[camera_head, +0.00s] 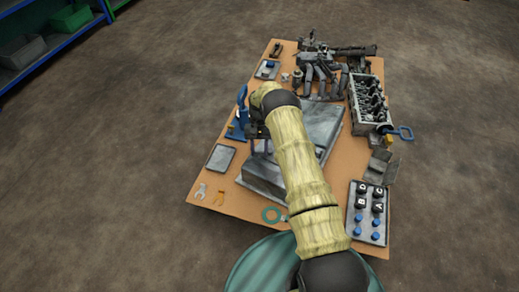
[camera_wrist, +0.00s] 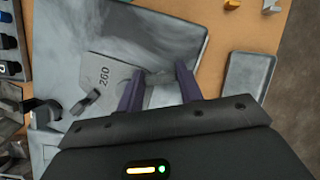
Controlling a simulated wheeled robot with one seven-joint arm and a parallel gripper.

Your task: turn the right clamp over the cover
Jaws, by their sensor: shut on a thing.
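The cover (camera_wrist: 107,80), a flat grey plate marked 260, lies on the grey housing in the wrist view. The housing (camera_head: 266,177) shows in the head view on the table, partly behind my arm. My gripper (camera_wrist: 159,96) is at the cover's edge, with its two dark fingers apart around a small pale grey clamp (camera_wrist: 154,78). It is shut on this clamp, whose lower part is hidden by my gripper. A small dark piece (camera_wrist: 85,102) stands on the cover to the left. In the head view my arm hides the cover and clamp.
A grey tray (camera_head: 220,157) lies left of the housing. A blue stand (camera_head: 239,119) is near my gripper. Loose tools lie at the front left.

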